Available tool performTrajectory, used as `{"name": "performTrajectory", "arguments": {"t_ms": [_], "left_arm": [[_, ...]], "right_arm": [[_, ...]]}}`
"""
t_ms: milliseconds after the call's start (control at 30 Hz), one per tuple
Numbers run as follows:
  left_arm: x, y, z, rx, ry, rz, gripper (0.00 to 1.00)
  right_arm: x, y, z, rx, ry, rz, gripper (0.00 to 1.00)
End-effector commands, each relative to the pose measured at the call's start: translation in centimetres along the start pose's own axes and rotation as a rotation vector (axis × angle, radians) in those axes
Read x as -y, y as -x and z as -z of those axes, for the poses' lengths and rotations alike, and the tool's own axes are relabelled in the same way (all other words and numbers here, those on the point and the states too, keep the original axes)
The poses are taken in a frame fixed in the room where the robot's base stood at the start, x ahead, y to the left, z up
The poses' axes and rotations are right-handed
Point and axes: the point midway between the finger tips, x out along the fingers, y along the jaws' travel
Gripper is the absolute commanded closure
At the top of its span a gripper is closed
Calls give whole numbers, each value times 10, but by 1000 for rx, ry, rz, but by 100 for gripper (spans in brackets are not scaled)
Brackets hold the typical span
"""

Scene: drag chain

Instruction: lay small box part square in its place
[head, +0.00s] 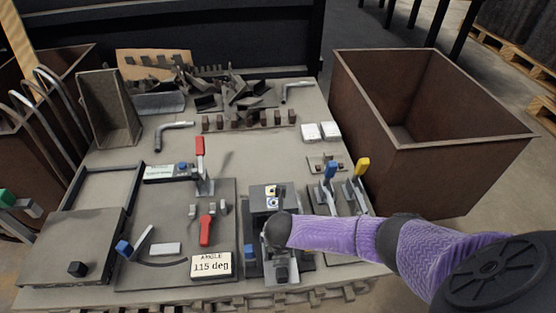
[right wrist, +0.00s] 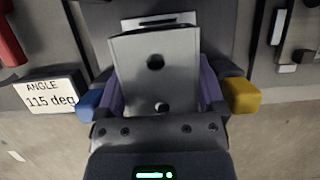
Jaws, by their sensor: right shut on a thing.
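The small box part (right wrist: 155,70) is a light grey, square-edged piece with two dark round holes in the face toward the camera. In the right wrist view my right gripper (right wrist: 165,95) is shut on it, with the blue and yellow finger blocks on either side. In the head view that gripper (head: 278,258) is low over the table's front middle, and my purple arm hides much of the part. A dark block (head: 258,201) with a pale top stands just behind it. At the far left edge a green-and-grey piece (head: 18,205) may be my left gripper; its jaws are unclear.
A plate with an "ANGLE 115 deg" sign (head: 211,265) lies left of the gripper. Levers with blue (head: 329,170) and yellow (head: 362,166) handles stand to the right. A large brown bin (head: 445,150) flanks the table's right side. Dark scraps (head: 235,92) lie at the back.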

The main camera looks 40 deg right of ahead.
Motion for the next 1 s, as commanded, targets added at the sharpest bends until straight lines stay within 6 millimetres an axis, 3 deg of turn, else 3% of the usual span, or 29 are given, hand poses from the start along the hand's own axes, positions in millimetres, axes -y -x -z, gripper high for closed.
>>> {"name": "performTrajectory", "arguments": {"t_ms": [1000], "left_arm": [[-2, -14, -2, 15, -1, -3, 41]], "right_arm": [[0, -19, 8, 0, 0, 0, 83]]}}
